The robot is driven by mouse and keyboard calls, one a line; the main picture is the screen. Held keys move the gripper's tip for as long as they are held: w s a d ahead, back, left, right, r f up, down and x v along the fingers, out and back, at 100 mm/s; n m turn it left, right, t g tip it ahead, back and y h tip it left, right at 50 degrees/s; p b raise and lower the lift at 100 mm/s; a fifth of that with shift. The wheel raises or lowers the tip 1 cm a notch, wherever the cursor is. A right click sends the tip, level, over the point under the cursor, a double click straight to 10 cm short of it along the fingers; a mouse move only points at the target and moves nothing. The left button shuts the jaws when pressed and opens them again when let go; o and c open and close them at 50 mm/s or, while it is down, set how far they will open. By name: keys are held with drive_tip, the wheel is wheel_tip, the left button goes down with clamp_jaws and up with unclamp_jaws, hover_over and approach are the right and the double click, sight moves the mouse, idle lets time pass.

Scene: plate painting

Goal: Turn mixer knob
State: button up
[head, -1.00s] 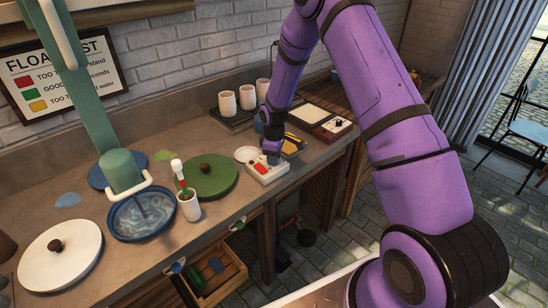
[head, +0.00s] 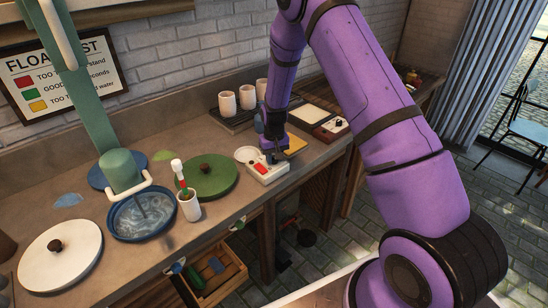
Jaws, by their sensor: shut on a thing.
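A small white control box (head: 268,172) with a red button (head: 261,169) sits near the counter's front edge. My gripper (head: 271,158) points down at the back of this box, shut on what appears to be its knob. The knob itself is hidden by the gripper. The green mixer (head: 122,170) stands at the left, with its stirrer down in a dark blue bowl (head: 118,230) of pale bluish liquid.
A small white dish (head: 245,154) sits just behind the box. White cups (head: 227,102) stand on a rack behind.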

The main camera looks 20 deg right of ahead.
drive_tip(key=m, duration=0.5)
drive_tip(key=shift+m, duration=2.5)
drive_tip(key=o, duration=0.9)
drive_tip(key=shift+r, duration=0.1)
wheel_tip(320, 180, up, 11)
drive_tip(key=shift+f, duration=0.2)
drive_tip(key=shift+r, duration=0.1)
